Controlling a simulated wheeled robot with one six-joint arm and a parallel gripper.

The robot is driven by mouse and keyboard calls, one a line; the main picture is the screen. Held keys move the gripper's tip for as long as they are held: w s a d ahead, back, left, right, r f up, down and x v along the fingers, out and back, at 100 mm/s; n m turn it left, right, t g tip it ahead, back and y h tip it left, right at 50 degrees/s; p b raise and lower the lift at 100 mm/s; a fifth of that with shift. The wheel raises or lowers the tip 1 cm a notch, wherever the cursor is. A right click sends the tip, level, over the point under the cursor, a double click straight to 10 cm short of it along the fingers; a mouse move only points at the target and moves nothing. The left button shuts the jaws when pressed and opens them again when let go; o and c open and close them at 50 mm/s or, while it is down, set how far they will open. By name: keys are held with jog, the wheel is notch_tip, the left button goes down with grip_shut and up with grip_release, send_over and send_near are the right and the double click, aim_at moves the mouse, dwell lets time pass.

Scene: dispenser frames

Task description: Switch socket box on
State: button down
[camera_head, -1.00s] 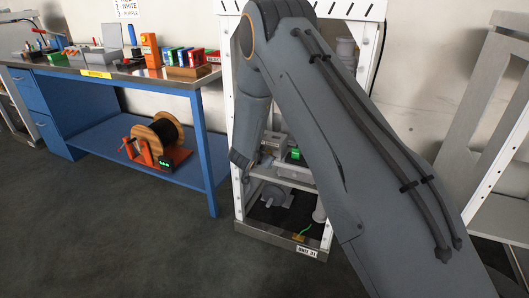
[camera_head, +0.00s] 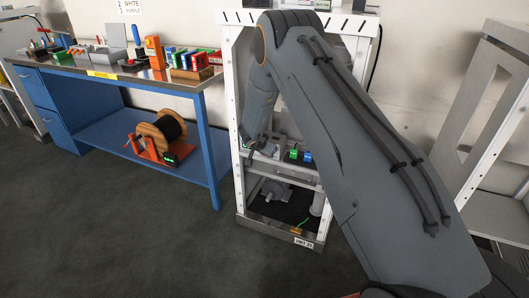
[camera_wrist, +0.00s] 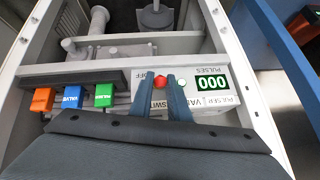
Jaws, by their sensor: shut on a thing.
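In the wrist view a white box (camera_wrist: 222,105) carries the printed words "OFF", "SWITCH" and "PULSES" and a green display reading 000 (camera_wrist: 211,83). My gripper (camera_wrist: 160,78) reaches over this box with its two dark fingers on either side of a small red knob (camera_wrist: 160,81). The fingers are shut on the knob, and they cover part of the lettering. A small pale round button (camera_wrist: 182,83) sits just right of the fingers. In the head view my gripper is inside the white frame, and its fingertips are too small to make out.
Orange (camera_wrist: 41,99), blue (camera_wrist: 72,96) and green (camera_wrist: 104,95) blocks sit left of the box under a dark bar. The white frame (camera_head: 240,185) has posts around the work space. A blue workbench (camera_head: 130,80) with a cable reel (camera_head: 158,135) stands to the left.

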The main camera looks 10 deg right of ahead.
jog(key=shift+w+a+r, duration=0.15)
jog(key=c, duration=1.9)
grip_release()
jog(key=shift+v, duration=3.85)
